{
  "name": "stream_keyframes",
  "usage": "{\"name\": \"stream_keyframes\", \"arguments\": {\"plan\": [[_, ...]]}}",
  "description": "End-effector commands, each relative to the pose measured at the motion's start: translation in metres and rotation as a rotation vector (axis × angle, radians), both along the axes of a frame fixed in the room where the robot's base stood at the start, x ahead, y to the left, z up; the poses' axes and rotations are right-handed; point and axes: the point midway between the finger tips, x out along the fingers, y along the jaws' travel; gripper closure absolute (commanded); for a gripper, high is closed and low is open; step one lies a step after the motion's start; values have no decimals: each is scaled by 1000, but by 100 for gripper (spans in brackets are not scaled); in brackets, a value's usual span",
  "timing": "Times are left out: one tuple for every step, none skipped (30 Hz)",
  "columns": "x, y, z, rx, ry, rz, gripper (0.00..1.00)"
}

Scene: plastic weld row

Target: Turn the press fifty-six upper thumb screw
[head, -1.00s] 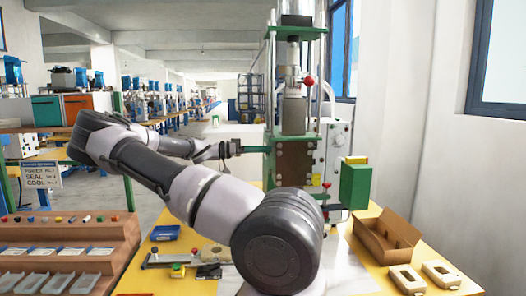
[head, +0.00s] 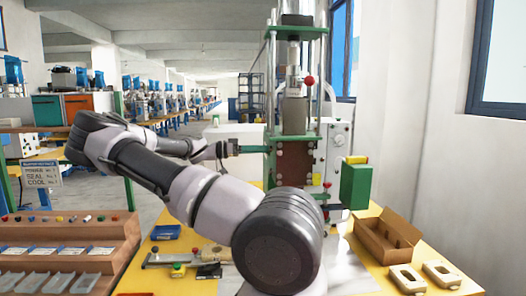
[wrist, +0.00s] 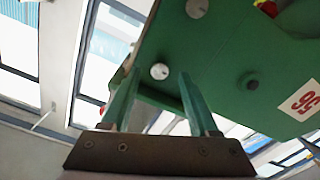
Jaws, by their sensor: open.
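The press (head: 296,165), with its green plates and posts, stands at the right of centre in the head view. In the wrist view its green plate (wrist: 225,60) carries a white label, upside down, that seems to read 56. Two silver round screws show on the plate: one (wrist: 159,71) between my fingertips in the picture, another (wrist: 196,8) at the top edge. I cannot tell for certain which is the upper one. My gripper (wrist: 158,82) is open, with one green finger on each side of the nearer screw; contact is unclear. In the head view my gripper (head: 262,149) is at the press's left side.
A green box (head: 355,185) juts from the press's right. A cardboard tray (head: 385,240) and two beige parts (head: 406,278) lie on the yellow table (head: 190,286). A red knob (head: 309,81) is higher on the press. A brown rack (head: 65,240) stands at left.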

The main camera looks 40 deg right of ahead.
Motion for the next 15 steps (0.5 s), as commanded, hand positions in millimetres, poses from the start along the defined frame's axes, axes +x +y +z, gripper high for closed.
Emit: {"name": "stream_keyframes", "arguments": {"plan": [[5, 8, 0, -1, -1, 4, 39], [9, 13, 0, 0, -1, 6, 39], [13, 20, 0, -1, -1, 5, 39], [16, 25, 0, -1, -2, 5, 39], [20, 30, 0, -1, -1, 5, 39], [24, 38, 0, -1, -2, 5, 39], [27, 43, 0, 0, -1, 6, 39], [30, 48, 0, -1, -1, 5, 39], [34, 54, 0, 0, -2, 5, 39], [37, 59, 0, -1, -2, 4, 39], [39, 63, -1, 0, -1, 4, 39], [42, 68, -1, 0, -1, 4, 39], [44, 71, -1, 0, -1, 4, 39], [46, 74, -1, 0, -1, 3, 39], [48, 77, -1, 1, -1, 3, 39]]}}
